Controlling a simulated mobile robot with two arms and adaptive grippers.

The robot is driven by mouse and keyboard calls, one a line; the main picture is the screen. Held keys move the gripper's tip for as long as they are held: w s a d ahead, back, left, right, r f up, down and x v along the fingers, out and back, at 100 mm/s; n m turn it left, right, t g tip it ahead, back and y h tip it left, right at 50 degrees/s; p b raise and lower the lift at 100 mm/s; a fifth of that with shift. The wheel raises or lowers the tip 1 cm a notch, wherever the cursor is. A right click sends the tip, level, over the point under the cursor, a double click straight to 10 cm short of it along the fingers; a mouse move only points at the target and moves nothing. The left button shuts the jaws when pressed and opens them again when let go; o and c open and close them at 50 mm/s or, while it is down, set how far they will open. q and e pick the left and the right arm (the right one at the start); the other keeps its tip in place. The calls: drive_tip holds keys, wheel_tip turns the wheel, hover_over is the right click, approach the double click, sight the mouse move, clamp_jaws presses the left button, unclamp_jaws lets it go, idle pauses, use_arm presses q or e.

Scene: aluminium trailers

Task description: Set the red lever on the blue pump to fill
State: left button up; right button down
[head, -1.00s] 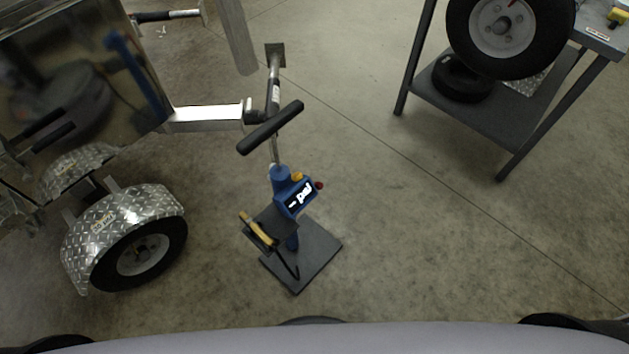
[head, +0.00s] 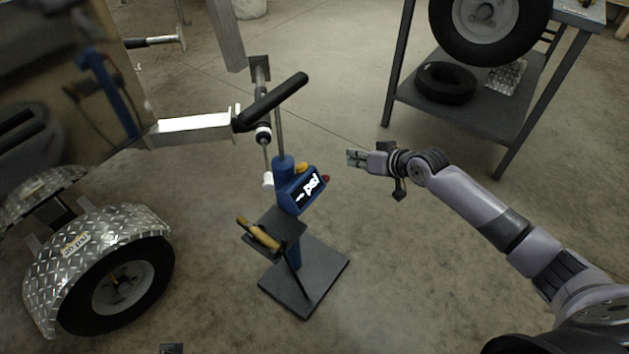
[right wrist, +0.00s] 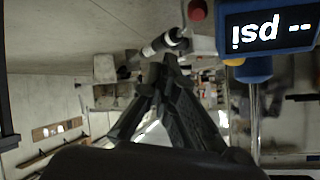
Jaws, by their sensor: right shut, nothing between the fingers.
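The blue pump (head: 284,178) stands upright on a dark base plate, left of centre in the head view, with a lit display reading "-- psi". A small red knob (head: 326,178) sticks out at the display's right side; I take it as the red lever's end. It also shows in the right wrist view (right wrist: 197,10), beside the upside-down display (right wrist: 270,32). I cannot read the lever's setting. My right gripper (head: 352,158) is shut and empty, a little right of the red knob and apart from it. My left gripper is not in view.
A black T-handle (head: 272,102) rises above the pump, close to a trailer tongue (head: 195,128). A trailer wheel under a chequered fender (head: 90,255) stands at left. A dark table with a mounted wheel (head: 487,25) stands at back right. The floor in front of the pump is clear.

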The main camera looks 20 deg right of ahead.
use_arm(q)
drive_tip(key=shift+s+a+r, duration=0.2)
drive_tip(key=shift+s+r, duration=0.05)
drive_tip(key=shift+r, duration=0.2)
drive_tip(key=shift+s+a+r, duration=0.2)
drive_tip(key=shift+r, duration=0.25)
use_arm(e)
drive_tip(key=shift+s+a+r+y, duration=0.1)
drive_tip(key=shift+a+r+y, duration=0.4)
drive_tip(key=shift+a+r, duration=0.6)
drive_tip(key=shift+f, duration=0.1)
use_arm(q)
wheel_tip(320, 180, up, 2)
drive_tip(key=b, duration=0.3)
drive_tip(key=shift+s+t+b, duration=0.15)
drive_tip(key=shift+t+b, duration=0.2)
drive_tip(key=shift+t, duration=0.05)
use_arm(e)
drive_tip(key=w+a+f, duration=0.3)
drive_tip(key=w+f, duration=0.1)
drive_tip(key=f, duration=0.3)
drive_tip(key=shift+w+a+f, duration=0.15)
drive_tip(key=shift+a+f, duration=0.1)
drive_tip(key=shift+a, duration=0.1)
